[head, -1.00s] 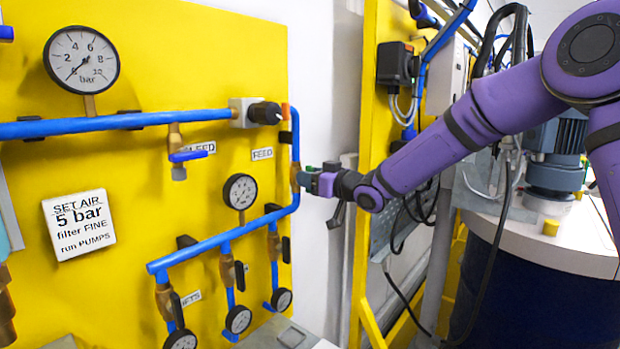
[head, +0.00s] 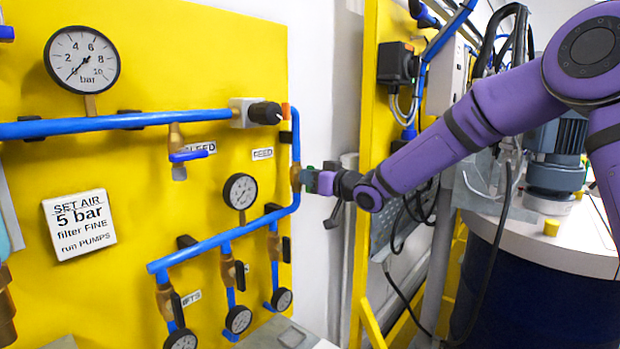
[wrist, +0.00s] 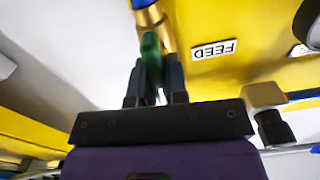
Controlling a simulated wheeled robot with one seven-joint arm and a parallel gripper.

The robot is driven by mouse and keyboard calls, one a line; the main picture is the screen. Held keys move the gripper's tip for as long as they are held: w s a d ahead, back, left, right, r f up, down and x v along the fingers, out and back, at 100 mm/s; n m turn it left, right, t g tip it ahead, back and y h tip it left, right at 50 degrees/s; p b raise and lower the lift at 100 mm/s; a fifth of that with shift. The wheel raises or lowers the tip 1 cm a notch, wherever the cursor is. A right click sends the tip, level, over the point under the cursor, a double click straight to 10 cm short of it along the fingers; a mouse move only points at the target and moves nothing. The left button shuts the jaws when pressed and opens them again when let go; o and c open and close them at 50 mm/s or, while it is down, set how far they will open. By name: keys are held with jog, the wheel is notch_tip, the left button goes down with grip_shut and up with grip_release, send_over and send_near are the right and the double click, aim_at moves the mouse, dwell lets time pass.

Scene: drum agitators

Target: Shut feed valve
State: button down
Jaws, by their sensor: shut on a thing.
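The feed valve has a brass body (head: 295,178) on the vertical blue pipe at the right edge of the yellow panel, just below the FEED label (head: 263,153). Its green handle (wrist: 151,55) shows between my fingers in the wrist view, where the brass body (wrist: 152,22) is just beyond it. My gripper (head: 311,181) is at the valve from the right and shut on the green handle. In the wrist view my gripper (wrist: 153,82) has a dark finger on each side of the handle. Most of the handle is hidden by the fingers in the head view.
A black regulator knob (head: 265,113) is above the valve. A small gauge (head: 240,191) is to the left, and a lower blue manifold (head: 205,243) carries several valves and gauges. A second yellow panel (head: 372,200) stands behind my gripper at the right.

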jog(key=m, duration=0.4)
jog(key=shift+w+d, duration=0.15)
jog(key=m, duration=0.4)
jog(key=shift+w+f+m, duration=0.1)
jog(key=shift+f+m, duration=0.05)
jog(key=shift+m, duration=0.15)
jog(key=shift+d+f+m, duration=0.1)
jog(key=shift+f+m, duration=0.05)
jog(key=shift+m, duration=1.8)
jog(key=shift+f+m, duration=0.1)
jog(key=shift+m, duration=2.15)
jog(key=c, duration=1.1)
grip_release()
jog(key=shift+c, duration=0.2)
jog(key=v, duration=1)
jog(key=shift+s+d, duration=0.25)
jog(key=shift+d, duration=0.05)
